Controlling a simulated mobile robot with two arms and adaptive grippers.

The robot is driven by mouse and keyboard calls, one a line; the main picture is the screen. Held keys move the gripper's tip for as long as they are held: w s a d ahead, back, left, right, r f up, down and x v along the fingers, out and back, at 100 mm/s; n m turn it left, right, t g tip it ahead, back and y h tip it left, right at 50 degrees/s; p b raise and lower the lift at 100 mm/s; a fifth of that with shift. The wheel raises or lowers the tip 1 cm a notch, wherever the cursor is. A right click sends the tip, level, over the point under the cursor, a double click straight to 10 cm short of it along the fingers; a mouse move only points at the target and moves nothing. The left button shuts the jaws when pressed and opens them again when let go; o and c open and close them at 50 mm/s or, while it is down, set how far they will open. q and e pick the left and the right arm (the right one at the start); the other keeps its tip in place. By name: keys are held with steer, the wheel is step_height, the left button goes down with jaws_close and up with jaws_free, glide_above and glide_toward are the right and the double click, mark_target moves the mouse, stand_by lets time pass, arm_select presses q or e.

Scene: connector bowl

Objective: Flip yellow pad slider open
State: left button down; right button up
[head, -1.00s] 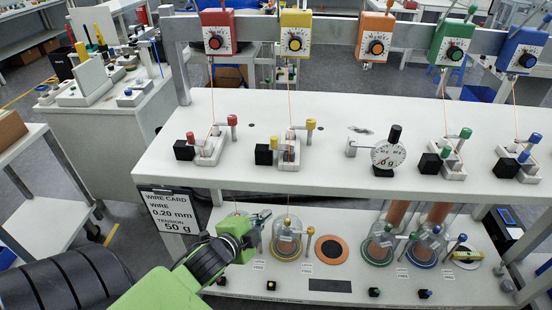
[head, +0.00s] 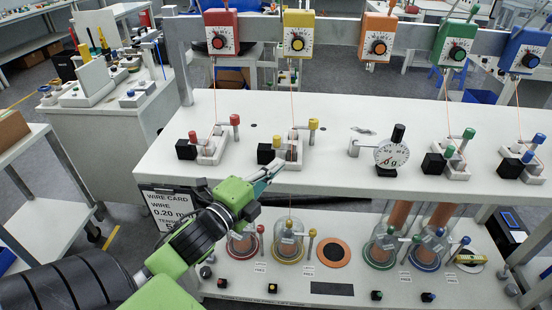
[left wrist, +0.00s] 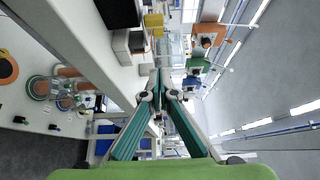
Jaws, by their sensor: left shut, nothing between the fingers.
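The yellow pad slider unit (head: 290,153) stands on the upper white shelf (head: 345,120). It has a white block base, a black cube at its left and a yellow-topped post (head: 313,125) at its right. A thin wire runs up from it to the yellow dial box (head: 297,36). My left gripper (head: 273,168) is shut and empty, its tips just in front of and below this unit near the shelf's front edge. In the left wrist view the shut fingers (left wrist: 162,78) point toward the shelf edge, and a yellow part (left wrist: 153,22) shows ahead of them. My right gripper is not in view.
A red unit (head: 208,150) stands to the left on the shelf. A round gauge (head: 390,154) and the green and blue units stand to the right. The lower deck (head: 330,270) holds spools under clear covers. A wire card (head: 168,208) hangs at the left.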

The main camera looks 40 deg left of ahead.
mark_target(280, 147)
arm_select(q)
steer(key=w+p, duration=0.1)
steer(key=w, duration=0.8)
steer(key=shift+w+a+r, duration=0.1)
steer(key=shift+w, duration=0.1)
steer(key=a, duration=0.1)
steer(key=s+a, duration=0.1)
steer(key=a+p, duration=0.1)
steer(key=shift+s+a, duration=0.1)
steer(key=shift+s, duration=0.15)
steer(key=shift+s+a, duration=0.15)
steer(key=shift+a, duration=0.15)
